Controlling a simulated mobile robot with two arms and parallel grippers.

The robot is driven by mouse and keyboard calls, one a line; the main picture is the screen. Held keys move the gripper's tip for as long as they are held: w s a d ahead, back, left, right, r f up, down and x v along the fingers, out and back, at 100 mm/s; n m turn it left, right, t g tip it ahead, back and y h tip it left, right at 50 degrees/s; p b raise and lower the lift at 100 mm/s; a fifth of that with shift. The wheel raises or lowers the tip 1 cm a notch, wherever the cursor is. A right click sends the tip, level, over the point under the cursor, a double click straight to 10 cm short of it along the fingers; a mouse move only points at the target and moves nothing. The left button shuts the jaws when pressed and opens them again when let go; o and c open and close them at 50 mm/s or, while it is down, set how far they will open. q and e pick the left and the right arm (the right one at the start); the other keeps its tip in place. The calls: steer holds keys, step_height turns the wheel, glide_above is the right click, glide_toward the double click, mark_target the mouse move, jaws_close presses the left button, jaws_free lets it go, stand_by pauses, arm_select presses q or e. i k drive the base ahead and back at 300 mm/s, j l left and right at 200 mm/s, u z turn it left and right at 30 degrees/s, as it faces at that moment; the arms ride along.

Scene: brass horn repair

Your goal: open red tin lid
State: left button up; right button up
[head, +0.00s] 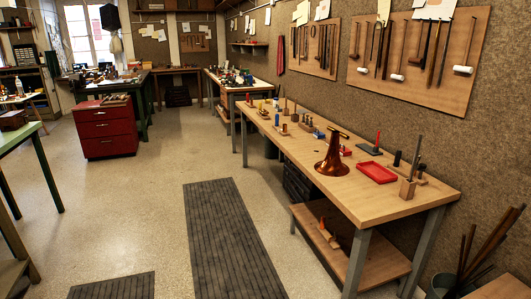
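I cannot make out a red tin with a lid for sure. A shallow red tray-like object (377,173) lies on the right part of the long wooden workbench (400,203), near the wall side. It looks open on top, and no separate lid shows. Neither of my grippers is in the head view, so I cannot see what they do.
A copper horn bell (332,160) stands left of the red object. Several small tools and wooden blocks (407,190) stand along the bench. A red drawer cabinet (106,131) stands far left. Dark mats (228,240) lie on clear floor before the bench.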

mark_target(343, 149)
steer(key=i+z, duration=0.1)
steer(key=i, duration=0.55)
steer(key=i+j, duration=0.15)
steer(key=i, duration=0.5)
steer(key=i+z, duration=0.15)
steer(key=i, duration=0.45)
steer(key=j, duration=0.1)
